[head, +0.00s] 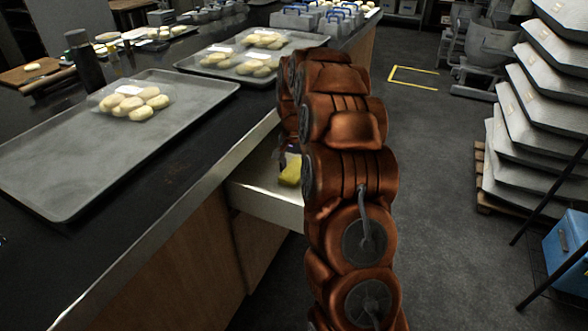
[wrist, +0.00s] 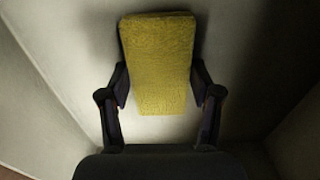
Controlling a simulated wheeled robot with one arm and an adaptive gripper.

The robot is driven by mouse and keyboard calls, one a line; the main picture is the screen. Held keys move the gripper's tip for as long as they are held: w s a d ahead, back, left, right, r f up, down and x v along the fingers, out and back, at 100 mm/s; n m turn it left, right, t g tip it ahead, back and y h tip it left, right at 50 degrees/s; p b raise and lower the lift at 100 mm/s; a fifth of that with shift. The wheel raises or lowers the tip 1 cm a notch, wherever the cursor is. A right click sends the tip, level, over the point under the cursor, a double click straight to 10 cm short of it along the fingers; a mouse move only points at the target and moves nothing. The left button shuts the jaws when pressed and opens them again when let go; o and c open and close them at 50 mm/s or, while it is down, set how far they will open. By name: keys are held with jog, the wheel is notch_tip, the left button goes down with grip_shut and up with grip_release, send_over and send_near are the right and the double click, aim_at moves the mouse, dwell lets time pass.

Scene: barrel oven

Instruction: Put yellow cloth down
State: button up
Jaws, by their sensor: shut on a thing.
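The yellow cloth (wrist: 158,62) is a folded, textured block held between the two fingers of my gripper (wrist: 160,90) in the wrist view. My gripper is shut on it, one finger on each side. Pale drawer surfaces lie around and behind the cloth; I cannot tell whether it touches the drawer floor. In the head view, the cloth (head: 290,171) shows partly at the open drawer (head: 265,196), beside my arm. My arm hides much of the drawer and most of the gripper there.
A dark counter (head: 180,165) with a steel edge runs above the drawer. On it, a metal tray (head: 60,175) holds pale dough pieces (head: 137,103) in a bag. Stacked grey trays (head: 530,130) and a blue crate (head: 568,250) stand at the right. The floor between is clear.

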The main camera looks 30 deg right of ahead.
aim_at(294, 170)
jog(key=shift+f, duration=0.15)
jog(key=o, duration=1)
jog(key=shift+o, duration=0.2)
notch_tip(294, 170, up, 11)
jog(key=p, duration=0.1)
jog(key=s+a+r+n, duration=0.3)
jog(key=s+a, duration=0.2)
jog(key=a, duration=0.3)
jog(key=s+a+f+n, duration=0.1)
jog(key=s+a+n, duration=0.2)
jog(key=s, duration=0.7)
jog(key=s+a+f+n+g, duration=0.1)
jog(key=s+a+f+n, duration=0.1)
jog(key=s+a, duration=0.5)
jog(key=s+a+f+n+g, duration=0.1)
jog(key=s+a, duration=0.4)
jog(key=s, duration=0.9)
jog(key=f+n, duration=0.1)
jog(key=n, duration=0.1)
jog(key=shift+s+a+n, duration=0.15)
jog(key=shift+a+n, duration=0.25)
